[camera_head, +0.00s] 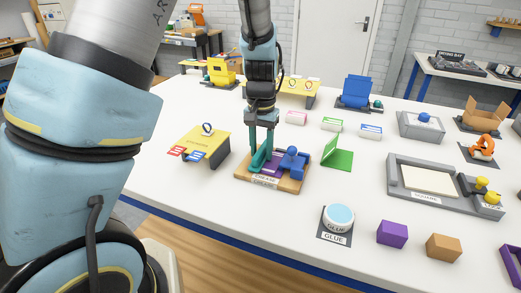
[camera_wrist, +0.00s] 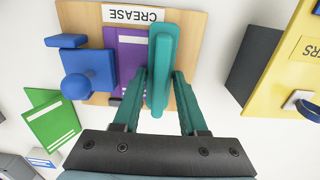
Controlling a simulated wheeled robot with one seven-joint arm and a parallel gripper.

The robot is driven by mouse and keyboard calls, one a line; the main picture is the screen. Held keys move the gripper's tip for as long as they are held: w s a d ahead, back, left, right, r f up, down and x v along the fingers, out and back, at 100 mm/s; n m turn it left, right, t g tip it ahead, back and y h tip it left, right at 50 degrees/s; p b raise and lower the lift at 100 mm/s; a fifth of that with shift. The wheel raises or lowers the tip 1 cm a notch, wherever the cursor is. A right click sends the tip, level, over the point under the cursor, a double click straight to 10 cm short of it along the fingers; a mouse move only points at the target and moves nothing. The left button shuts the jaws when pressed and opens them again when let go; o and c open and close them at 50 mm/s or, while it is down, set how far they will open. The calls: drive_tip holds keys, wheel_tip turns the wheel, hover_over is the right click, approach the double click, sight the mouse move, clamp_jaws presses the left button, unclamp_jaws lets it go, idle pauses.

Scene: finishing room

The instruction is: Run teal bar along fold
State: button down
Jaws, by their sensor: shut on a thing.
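The teal bar (camera_wrist: 163,60) is between the fingers of my gripper (camera_wrist: 161,88), which is shut on it. In the head view my gripper (camera_head: 264,146) reaches down over the wooden crease board (camera_head: 299,186), and the teal bar (camera_head: 257,164) is at the board's left side. A purple folded sheet (camera_wrist: 130,58) with white print lies on the board, partly hidden by the bar and a finger. The bar overlaps the sheet's edge in the wrist view; I cannot tell whether it touches. The board's label reads CREASE (camera_wrist: 133,15).
A blue clamp-like piece with a round knob (camera_head: 292,160) sits on the board's right side. A green folded card (camera_head: 338,152) stands to the right. A yellow stand (camera_head: 208,143) is to the left. A glue pot (camera_head: 339,217) and purple block (camera_head: 392,233) are nearer the front.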

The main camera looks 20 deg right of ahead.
drive_tip(key=shift+w+d+r+p, duration=0.1)
drive_tip(key=shift+w+d+p, duration=0.2)
drive_tip(key=shift+w+d, duration=0.35)
drive_tip(key=shift+a, duration=0.1)
drive_tip(key=shift+s+a, duration=0.35)
drive_tip(key=shift+s, duration=0.05)
drive_tip(key=shift+s, duration=0.1)
drive_tip(key=shift+s+a, duration=0.65)
drive_tip(key=shift+a, duration=0.1)
drive_tip(key=shift+s+a, duration=0.2)
drive_tip(key=shift+s, duration=0.1)
drive_tip(key=shift+w+d, duration=0.35)
drive_tip(key=shift+w, duration=0.05)
